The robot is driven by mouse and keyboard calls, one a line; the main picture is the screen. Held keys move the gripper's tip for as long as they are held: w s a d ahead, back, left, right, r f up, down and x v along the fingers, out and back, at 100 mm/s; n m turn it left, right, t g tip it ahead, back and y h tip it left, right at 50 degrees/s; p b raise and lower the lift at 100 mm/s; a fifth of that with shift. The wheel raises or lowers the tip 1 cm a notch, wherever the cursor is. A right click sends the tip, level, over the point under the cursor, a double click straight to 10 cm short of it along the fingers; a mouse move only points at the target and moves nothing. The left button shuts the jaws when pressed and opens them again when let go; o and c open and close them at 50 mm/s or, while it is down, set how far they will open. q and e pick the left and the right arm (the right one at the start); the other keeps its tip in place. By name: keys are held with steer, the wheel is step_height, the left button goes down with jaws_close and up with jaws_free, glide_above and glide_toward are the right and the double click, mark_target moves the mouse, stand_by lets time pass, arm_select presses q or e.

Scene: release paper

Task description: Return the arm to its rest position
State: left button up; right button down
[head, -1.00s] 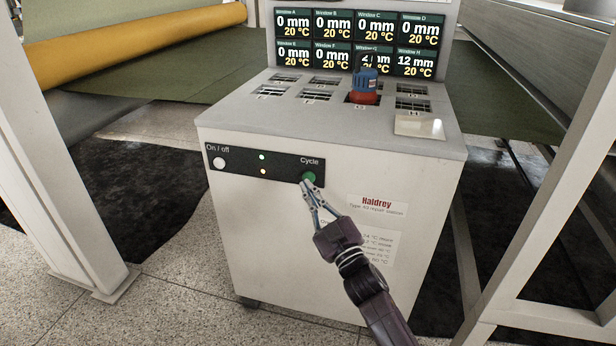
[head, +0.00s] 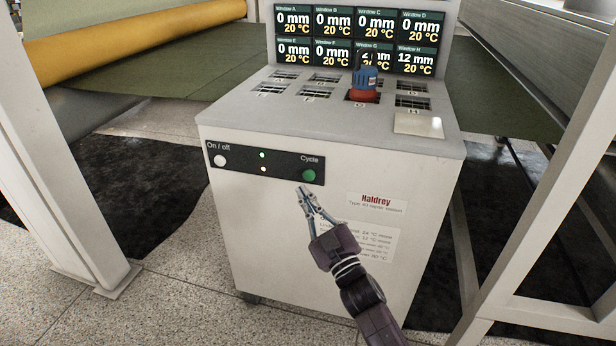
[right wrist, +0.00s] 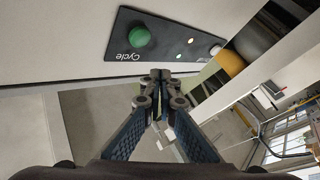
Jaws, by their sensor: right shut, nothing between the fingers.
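My right gripper (head: 302,190) is shut and empty in front of the white repair station (head: 270,225). Its fingertips are just below the green Cycle button (head: 309,175) and apart from it. In the right wrist view, the closed fingertips (right wrist: 161,76) are in the lower middle, with the green button (right wrist: 140,36) beyond them at upper left. My right arm comes in from the bottom of the head view. My left gripper does not show.
The station's control panel (head: 262,162) also has a white On/off button (head: 220,161) and two small lights. A blue and red object (head: 365,83) stands in a window on top. Screens (head: 357,40) rise behind. White posts (head: 55,150) flank the station. Floor is clear at lower left.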

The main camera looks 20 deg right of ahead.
steer(key=s+d+f+m+g+h, duration=0.2)
steer(key=s+f+g, duration=0.4)
steer(key=f, duration=0.7)
steer(key=s+d+f+m+g+h, duration=0.3)
steer(key=s+f, duration=0.4)
steer(key=f, duration=0.6)
steer(key=s+a+f+g+y+p, duration=0.15)
steer(key=s+f+g+p, duration=0.35)
steer(key=s+f, duration=0.75)
steer(key=s+a+f+g+p, duration=0.2)
steer(key=s+f+g+p, duration=0.35)
steer(key=s, duration=1.35)
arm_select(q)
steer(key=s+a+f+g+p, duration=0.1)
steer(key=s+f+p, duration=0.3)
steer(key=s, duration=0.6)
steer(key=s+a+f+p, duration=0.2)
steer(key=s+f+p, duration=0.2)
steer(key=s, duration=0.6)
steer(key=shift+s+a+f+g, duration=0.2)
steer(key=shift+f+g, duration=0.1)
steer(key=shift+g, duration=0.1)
arm_select(e)
steer(key=s+d+f, duration=0.2)
steer(key=s, duration=1)
steer(key=shift+s+f+g, duration=0.15)
steer(key=shift+s+g, duration=0.15)
steer(key=shift+g, duration=0.05)
steer(key=shift+d, duration=0.1)
